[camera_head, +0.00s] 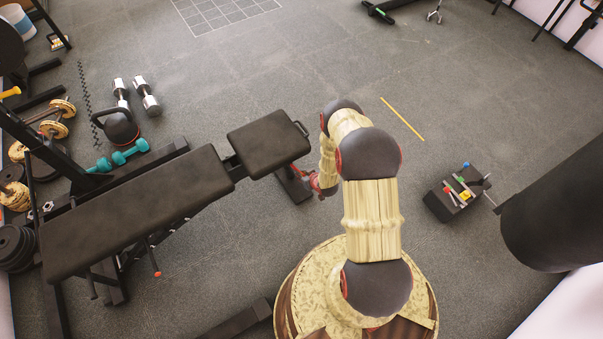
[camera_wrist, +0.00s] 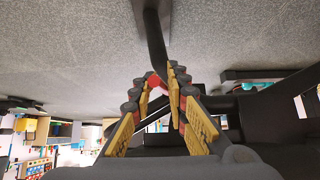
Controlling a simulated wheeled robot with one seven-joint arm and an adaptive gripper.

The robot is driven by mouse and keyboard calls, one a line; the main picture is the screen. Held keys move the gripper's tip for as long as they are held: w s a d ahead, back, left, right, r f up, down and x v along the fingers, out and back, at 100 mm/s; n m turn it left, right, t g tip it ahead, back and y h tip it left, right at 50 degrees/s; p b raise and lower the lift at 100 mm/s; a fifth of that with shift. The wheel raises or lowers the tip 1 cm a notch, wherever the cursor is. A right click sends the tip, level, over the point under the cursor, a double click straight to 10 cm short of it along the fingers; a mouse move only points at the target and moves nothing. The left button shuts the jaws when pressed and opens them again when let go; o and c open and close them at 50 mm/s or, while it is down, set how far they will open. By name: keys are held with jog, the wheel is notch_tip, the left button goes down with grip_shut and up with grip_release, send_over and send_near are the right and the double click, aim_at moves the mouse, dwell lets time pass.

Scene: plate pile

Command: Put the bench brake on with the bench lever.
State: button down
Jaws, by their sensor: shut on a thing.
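The black padded bench (camera_head: 140,205) stretches from the lower left to the middle in the head view, with a separate seat pad (camera_head: 268,143) at its right end. My gripper (camera_head: 314,182) is low beside that end, partly hidden by my arm. In the wrist view my gripper (camera_wrist: 158,88) has its yellow-padded fingers closed in around a small red-tipped part (camera_wrist: 153,79), which looks like the bench lever. A dark bar runs just beyond the fingertips. The brake itself cannot be made out, and the lever's angle is unclear.
A dark box with colourful tools (camera_head: 457,196) stands on the floor to the right, near a large black cylinder (camera_head: 560,215). Dumbbells (camera_head: 136,95) and a kettlebell (camera_head: 118,126) lie behind the bench. The floor between bench and box is mostly clear.

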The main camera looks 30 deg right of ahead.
jog(key=shift+s+f, duration=0.2)
jog(key=shift+f, duration=0.4)
jog(key=shift+w+d+f, duration=0.1)
jog(key=shift+f, duration=1)
jog(key=c, duration=1.7)
grip_release()
jog(key=shift+w, duration=0.1)
jog(key=shift+r, duration=0.1)
jog(key=shift+v, duration=5.95)
